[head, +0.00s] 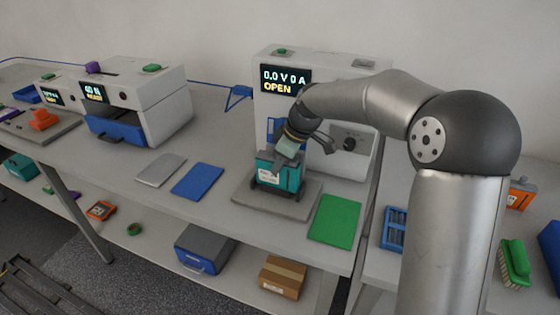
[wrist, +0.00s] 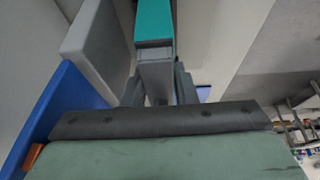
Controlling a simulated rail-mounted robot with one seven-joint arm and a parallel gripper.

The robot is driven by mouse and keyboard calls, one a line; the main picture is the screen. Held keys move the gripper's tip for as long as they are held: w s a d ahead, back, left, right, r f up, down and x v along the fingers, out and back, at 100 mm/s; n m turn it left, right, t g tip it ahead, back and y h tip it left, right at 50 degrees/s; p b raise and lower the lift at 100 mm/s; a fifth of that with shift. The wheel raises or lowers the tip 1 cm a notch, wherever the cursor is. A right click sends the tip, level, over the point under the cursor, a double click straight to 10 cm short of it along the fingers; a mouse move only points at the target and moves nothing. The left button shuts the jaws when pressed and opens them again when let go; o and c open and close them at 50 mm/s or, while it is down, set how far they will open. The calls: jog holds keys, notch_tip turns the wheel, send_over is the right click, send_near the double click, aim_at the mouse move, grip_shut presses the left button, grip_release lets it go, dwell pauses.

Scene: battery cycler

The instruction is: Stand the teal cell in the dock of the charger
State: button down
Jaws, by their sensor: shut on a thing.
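The teal cell (head: 289,178), with a pale label on its front, looks upright at the dark dock (head: 256,188) on the grey base plate (head: 243,199). I cannot tell whether it rests fully down in the dock. The charger (head: 263,120) is the tall white unit behind, with a dial and a display reading "0.0 V 0 A OPEN". My gripper (head: 283,153) is above the cell and shut on its top. In the wrist view, a grey part below the teal surface (wrist: 154,20) sits between the fingers (wrist: 158,92). The cell's lower end is hidden there.
A green pad (head: 335,220) lies right of the base plate. A blue pad (head: 197,181) and a grey pad (head: 160,170) lie to the left. A white unit with an open blue drawer (head: 117,133) stands further left. A shelf below holds boxes.

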jog(key=shift+f+b, duration=0.45)
jog(key=shift+f, duration=0.15)
dwell(0.6)
jog(key=c, duration=1.1)
grip_release()
jog(key=shift+f, duration=0.1)
jog(key=v, duration=1.7)
jog(key=s+d+f+m+h, duration=0.1)
jog(key=s+d+f+m, duration=0.2)
jog(key=s, duration=0.7)
jog(key=s+d+f+m+h, duration=0.1)
jog(key=s+d+f+m, duration=0.2)
jog(key=s+f+m, duration=0.3)
jog(key=s+d+f+m+g+h+p, duration=0.1)
jog(key=s+d+f+m+h, duration=0.1)
jog(key=s+f, duration=0.6)
jog(key=shift+s+d+f+m, duration=0.1)
jog(key=shift+s+d+m, duration=0.25)
jog(key=shift+s, duration=0.7)
jog(key=shift+s+d+f+m, duration=0.1)
jog(key=shift+s+m, duration=0.4)
jog(key=shift+s, duration=0.5)
jog(key=shift+s+d+m, duration=0.25)
jog(key=shift+s+m, duration=0.2)
jog(key=shift+s, duration=0.6)
